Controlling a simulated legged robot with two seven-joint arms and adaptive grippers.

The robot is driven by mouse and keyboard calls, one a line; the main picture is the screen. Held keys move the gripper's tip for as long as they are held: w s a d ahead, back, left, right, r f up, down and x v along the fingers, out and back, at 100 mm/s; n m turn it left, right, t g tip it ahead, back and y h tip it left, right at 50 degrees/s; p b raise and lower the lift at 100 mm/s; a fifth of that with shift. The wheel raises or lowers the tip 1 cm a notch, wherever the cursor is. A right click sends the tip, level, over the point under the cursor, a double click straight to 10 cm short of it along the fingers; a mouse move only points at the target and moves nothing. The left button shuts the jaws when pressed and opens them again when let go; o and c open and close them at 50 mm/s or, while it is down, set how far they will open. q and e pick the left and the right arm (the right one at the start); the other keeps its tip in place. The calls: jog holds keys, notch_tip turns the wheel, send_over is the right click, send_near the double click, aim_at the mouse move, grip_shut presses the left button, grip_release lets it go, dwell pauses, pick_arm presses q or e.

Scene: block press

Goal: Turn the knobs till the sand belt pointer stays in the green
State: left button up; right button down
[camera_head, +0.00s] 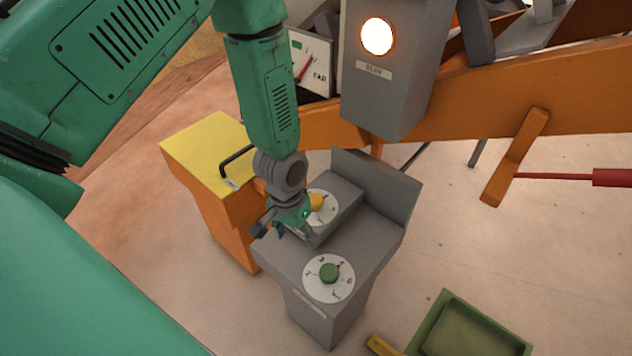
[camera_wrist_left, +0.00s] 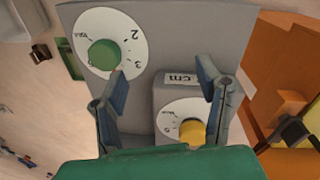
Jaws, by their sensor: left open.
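A grey control pedestal (camera_head: 285,262) stands in the middle of the head view. It carries a green knob (camera_head: 329,272) on a white dial at the front. A yellow knob (camera_head: 316,202) on a second white dial sits on a raised block behind it. My left gripper (camera_head: 292,232) is open beside the yellow knob. In the left wrist view its fingers (camera_wrist_left: 165,92) are apart, with the yellow knob (camera_wrist_left: 192,132) low between them and the green knob (camera_wrist_left: 103,54) beyond the left finger. The gauge (camera_head: 311,62) has a red pointer near "FAR", partly hidden by my arm.
A grey box with a lit RUN lamp (camera_head: 377,36) stands at the top. An orange beam (camera_head: 470,98) crosses behind. A yellow-topped orange cabinet (camera_head: 205,150) with a black handle is left of the pedestal. A green tray (camera_head: 470,330) lies at the lower right.

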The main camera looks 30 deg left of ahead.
pick_arm(q)
jog(key=w+a+r, duration=0.2)
jog(key=w+r, duration=0.5)
jog(key=w, duration=0.2)
notch_tip(320, 180, up, 5)
jog(key=y, duration=0.1)
send_over(315, 198)
notch_tip(315, 198, down, 14)
jog(key=b, duration=0.3)
jog(key=shift+s+r, duration=0.1)
jog(key=shift+r, duration=0.05)
jog(key=c, duration=1.1)
